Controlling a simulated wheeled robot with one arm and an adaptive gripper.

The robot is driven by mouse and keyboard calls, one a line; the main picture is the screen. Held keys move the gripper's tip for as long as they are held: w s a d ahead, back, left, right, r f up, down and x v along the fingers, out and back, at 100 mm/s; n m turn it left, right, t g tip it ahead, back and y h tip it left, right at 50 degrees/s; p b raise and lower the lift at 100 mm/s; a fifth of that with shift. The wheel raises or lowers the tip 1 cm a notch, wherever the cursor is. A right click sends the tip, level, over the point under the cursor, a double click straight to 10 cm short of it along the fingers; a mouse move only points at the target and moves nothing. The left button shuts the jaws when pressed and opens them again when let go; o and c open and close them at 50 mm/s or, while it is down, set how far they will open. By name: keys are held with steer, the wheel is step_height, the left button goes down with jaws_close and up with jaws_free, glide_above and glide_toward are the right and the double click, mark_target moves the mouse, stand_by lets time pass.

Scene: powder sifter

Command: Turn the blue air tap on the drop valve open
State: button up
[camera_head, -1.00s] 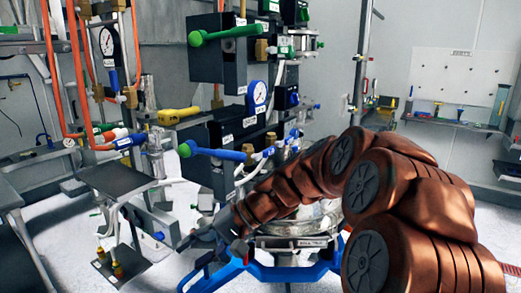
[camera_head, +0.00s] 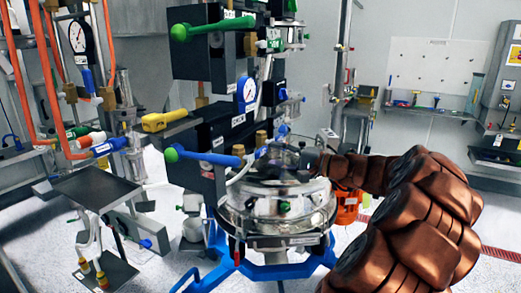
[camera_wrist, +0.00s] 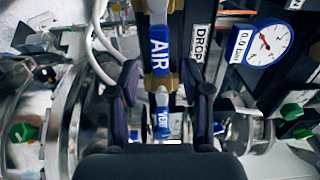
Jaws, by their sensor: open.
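In the wrist view, a blue tap handle (camera_wrist: 160,48) marked AIR stands upright in the picture, beside a DROP label (camera_wrist: 198,42). A second blue handle (camera_wrist: 162,122), with lettering that seems to read VENT, shows below it. My gripper (camera_wrist: 164,85) is open, its dark fingers left and right of the picture's middle. The AIR handle lies just above the fingertips and in line with the gap; the lower handle shows in the gap. I see no contact. In the head view, my gripper (camera_head: 285,161) is over the steel vessel (camera_head: 262,212), and the small taps there are hard to tell apart.
A white gauge (camera_wrist: 265,42) is right of the DROP label. White hoses (camera_wrist: 98,40) run close to the left finger. In the head view, a long blue handle (camera_head: 204,156) and a green handle (camera_head: 210,28) stick out left. The blue frame (camera_head: 270,272) surrounds the vessel's foot.

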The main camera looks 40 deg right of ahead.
mark_target(264, 152)
steer(key=shift+p+x, duration=0.75)
steer(key=shift+x, duration=1.85)
jaws_close()
